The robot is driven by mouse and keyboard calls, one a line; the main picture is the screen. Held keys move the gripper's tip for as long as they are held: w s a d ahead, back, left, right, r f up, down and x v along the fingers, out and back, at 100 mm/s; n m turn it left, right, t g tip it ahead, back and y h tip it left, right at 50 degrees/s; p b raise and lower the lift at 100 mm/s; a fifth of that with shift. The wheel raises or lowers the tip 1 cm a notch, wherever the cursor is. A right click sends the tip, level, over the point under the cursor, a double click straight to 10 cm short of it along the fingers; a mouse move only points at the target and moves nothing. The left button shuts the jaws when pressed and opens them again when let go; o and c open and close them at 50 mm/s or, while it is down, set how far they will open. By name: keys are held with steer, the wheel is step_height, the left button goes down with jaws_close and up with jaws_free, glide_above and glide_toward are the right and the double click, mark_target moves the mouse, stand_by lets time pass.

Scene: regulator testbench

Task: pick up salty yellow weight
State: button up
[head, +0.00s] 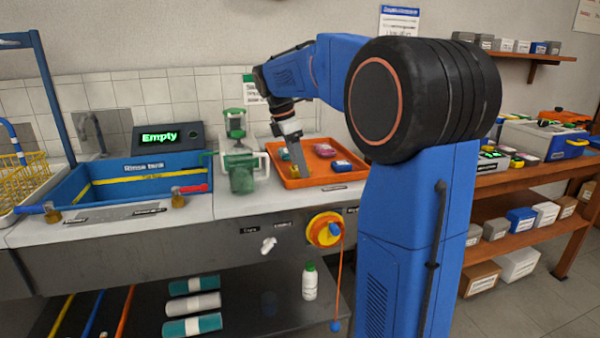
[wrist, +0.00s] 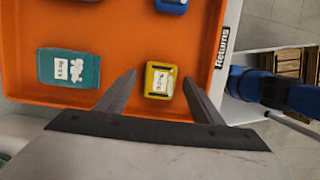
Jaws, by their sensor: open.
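The yellow weight (wrist: 161,68) lies on the orange tray (wrist: 110,25) near its front edge in the wrist view. It has a white label with dark marks and a whitish crust on top. My gripper (wrist: 160,88) is open, with one finger to the left and one to the right of the yellow weight. I cannot tell whether the fingers touch it. In the head view my gripper (head: 299,172) reaches down to the left part of the orange tray (head: 345,180), and a bit of yellow (head: 284,154) shows beside it.
A teal weight (wrist: 68,68) with a white label lies left of the gripper on the tray. A blue weight (wrist: 172,4) lies farther back. In the head view a pink-red weight (head: 325,150) is on the tray.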

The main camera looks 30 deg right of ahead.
jaws_close()
